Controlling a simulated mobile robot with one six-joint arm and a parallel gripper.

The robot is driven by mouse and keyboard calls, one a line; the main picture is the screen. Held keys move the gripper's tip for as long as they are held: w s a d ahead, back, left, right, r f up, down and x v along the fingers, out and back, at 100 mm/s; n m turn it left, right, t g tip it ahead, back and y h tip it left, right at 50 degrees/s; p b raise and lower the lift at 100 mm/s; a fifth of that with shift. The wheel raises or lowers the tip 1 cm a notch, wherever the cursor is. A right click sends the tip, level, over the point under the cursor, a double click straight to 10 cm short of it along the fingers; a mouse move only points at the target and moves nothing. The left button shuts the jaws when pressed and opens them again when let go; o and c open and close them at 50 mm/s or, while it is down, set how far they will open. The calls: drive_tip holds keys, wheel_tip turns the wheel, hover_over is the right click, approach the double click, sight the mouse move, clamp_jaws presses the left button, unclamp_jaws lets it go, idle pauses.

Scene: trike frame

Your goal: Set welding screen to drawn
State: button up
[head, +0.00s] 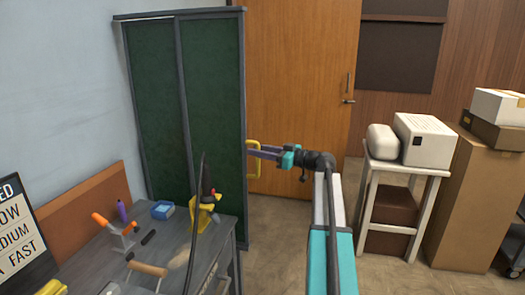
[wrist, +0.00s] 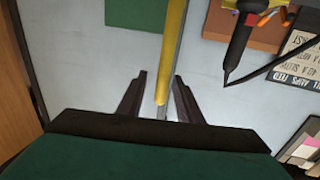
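The welding screen (head: 208,110) stands at the left in the head view, with two dark green panels in a grey frame. A yellow handle (head: 254,158) sits on its right edge. My gripper (head: 258,152) is at the handle, reaching in from the right. In the wrist view, the yellow handle (wrist: 172,55) runs down towards the space between my two dark fingers (wrist: 159,88). The fingers are apart, with a gap on each side of the bar. I cannot tell whether either finger touches it.
A workbench (head: 105,262) with tools and a welding torch (head: 207,185) stands in front of the screen. A wooden door (head: 300,80) is behind my gripper. A white stand (head: 408,170) and cardboard boxes (head: 475,200) are at the right. Floor between is clear.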

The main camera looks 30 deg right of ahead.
drive_tip(key=shift+s, duration=0.15)
drive_tip(key=b+v, duration=0.1)
drive_tip(key=v, duration=1.2)
drive_tip(key=shift+s, duration=0.15)
drive_tip(key=shift+d, duration=0.15)
